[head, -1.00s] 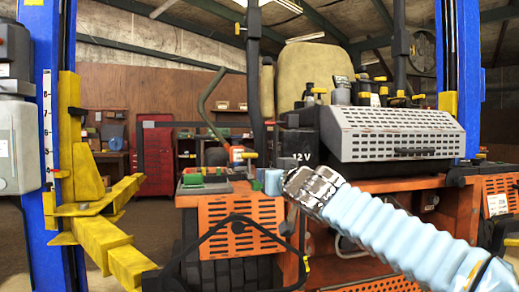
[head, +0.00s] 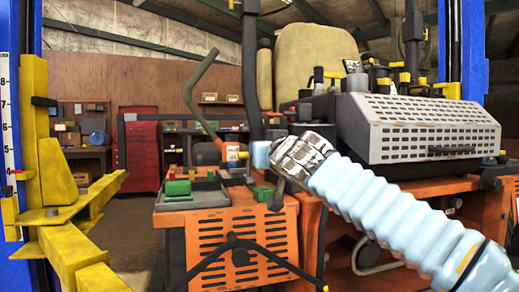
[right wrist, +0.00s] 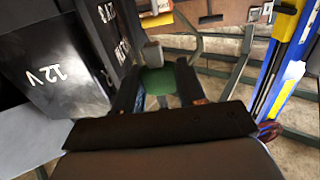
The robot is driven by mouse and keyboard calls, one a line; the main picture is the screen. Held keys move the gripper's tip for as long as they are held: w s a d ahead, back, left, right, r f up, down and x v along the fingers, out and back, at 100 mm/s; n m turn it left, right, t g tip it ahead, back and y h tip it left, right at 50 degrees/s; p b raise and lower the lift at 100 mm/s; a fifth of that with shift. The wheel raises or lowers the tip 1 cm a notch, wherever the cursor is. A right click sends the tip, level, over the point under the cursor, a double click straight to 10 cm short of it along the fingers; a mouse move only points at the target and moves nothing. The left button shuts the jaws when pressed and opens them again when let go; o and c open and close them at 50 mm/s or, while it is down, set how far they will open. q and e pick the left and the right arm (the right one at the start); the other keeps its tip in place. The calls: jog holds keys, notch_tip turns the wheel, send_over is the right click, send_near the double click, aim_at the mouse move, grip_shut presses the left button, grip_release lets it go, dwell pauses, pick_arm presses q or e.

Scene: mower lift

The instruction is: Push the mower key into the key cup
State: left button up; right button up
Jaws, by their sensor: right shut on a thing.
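In the head view my right arm comes in from the right in a light blue sleeve. My right gripper (head: 277,198) points down over the mower's orange side console (head: 173,203). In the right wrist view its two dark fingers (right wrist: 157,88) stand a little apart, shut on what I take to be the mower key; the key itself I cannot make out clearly. A green part (right wrist: 158,76) and a small grey cylinder (right wrist: 152,53) show between and just beyond the fingers. I cannot tell whether either is the key cup. My left gripper is in neither current view.
The black 12 V battery box (right wrist: 52,75) is close on the left. A yellow lift arm (head: 75,240) stands left.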

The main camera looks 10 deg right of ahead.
jog(key=shift+f+b, duration=0.4)
jog(key=shift+f, duration=0.85)
jog(key=shift+f+b, duration=0.65)
jog(key=shift+f, duration=0.2)
jog(key=shift+s, duration=0.2)
jog(key=shift+f+b, duration=1.25)
jog(key=shift+b, duration=0.4)
jog(key=o, duration=1.1)
